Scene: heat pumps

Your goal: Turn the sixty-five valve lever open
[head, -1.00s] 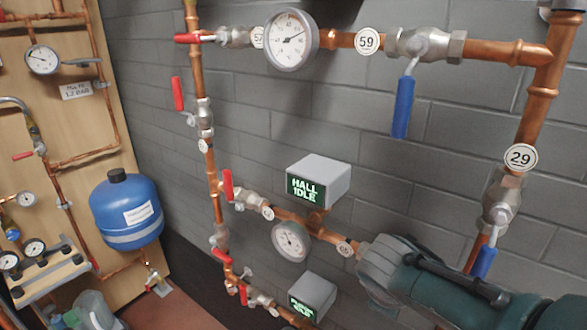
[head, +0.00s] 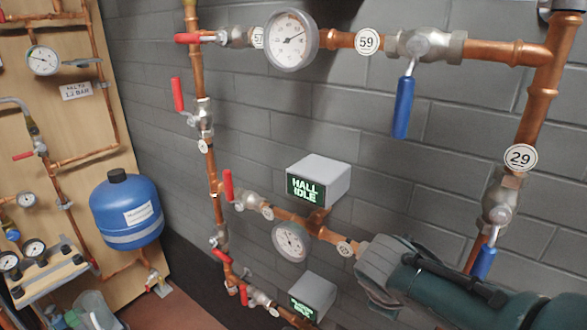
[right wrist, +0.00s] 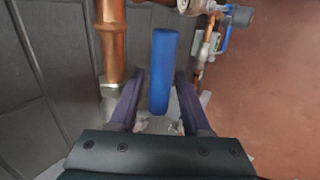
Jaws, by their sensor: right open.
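In the right wrist view a blue lever (right wrist: 164,75) points toward my camera, in the gap between the two purple fingers of my right gripper (right wrist: 160,76). The fingers are apart, with a visible gap on each side of the lever. No number tag shows in this view, so I cannot read whether this is valve sixty-five. In the head view the right gripper's fingers cannot be made out. A dark green and grey part, likely of my right arm, covers the pipe at the lower right. My left gripper is not in view.
In the head view blue levers hang from valves 59 (head: 403,105) and 29 (head: 484,263). Red levers (head: 178,94) sit on the left pipe. A HALL IDLE box (head: 318,178) is on the wall. In the wrist view a copper pipe (right wrist: 111,45) runs close left of the fingers.

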